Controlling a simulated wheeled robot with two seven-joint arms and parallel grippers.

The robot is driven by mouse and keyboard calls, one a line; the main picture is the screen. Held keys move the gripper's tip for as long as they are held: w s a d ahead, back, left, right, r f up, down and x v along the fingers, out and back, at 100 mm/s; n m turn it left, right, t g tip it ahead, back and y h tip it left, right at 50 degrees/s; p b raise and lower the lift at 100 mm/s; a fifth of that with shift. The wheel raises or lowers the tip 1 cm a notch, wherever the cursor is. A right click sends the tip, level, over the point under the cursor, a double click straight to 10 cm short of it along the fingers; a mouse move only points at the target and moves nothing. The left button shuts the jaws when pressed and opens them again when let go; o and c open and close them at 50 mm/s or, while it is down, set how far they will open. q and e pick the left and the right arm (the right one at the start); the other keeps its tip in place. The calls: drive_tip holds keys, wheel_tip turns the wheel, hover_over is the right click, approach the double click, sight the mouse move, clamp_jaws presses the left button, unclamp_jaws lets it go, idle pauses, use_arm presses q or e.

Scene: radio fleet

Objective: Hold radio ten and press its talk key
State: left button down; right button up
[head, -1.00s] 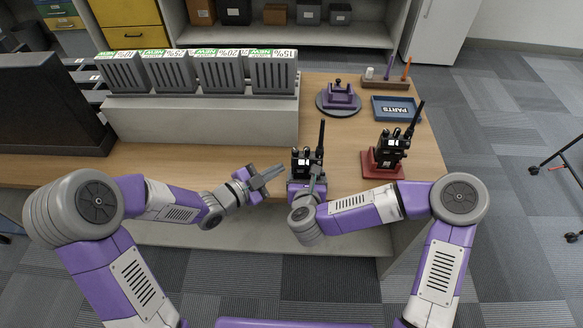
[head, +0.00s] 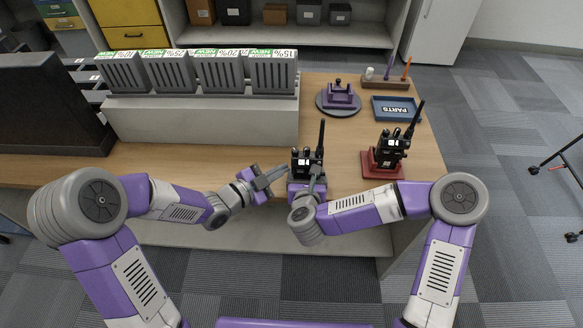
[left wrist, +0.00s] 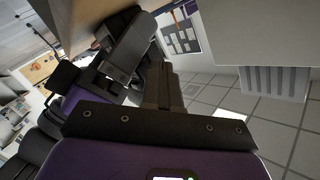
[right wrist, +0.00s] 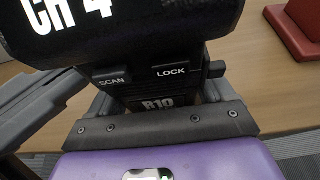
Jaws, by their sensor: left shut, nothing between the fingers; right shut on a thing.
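Radio ten (head: 307,155), a black handset with a tall antenna, stands upright near the front edge of the table. My right gripper (head: 316,174) is shut on it. In the right wrist view the radio (right wrist: 157,104) shows its R10 label, SCAN and LOCK buttons and part of a "CH 4" display. My left gripper (head: 284,170) is shut and empty, just left of the radio, with a small gap between them in the head view. Its closed fingers (left wrist: 165,88) also show in the left wrist view, beside a dark blocky body. I cannot make out the talk key.
Another black radio (head: 393,146) stands in a red stand (head: 370,166) to the right. Behind are a purple holder on a round base (head: 339,98), a blue PARTS tray (head: 397,108) and a pen block (head: 388,83).

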use_arm(q)
drive_tip(key=shift+d, duration=0.35)
idle(0.3)
drive_tip(key=shift+a, duration=0.85)
drive_tip(key=shift+a, duration=2.55)
use_arm(e)
drive_tip(key=o, duration=1.3)
drive_tip(key=shift+c, duration=0.2)
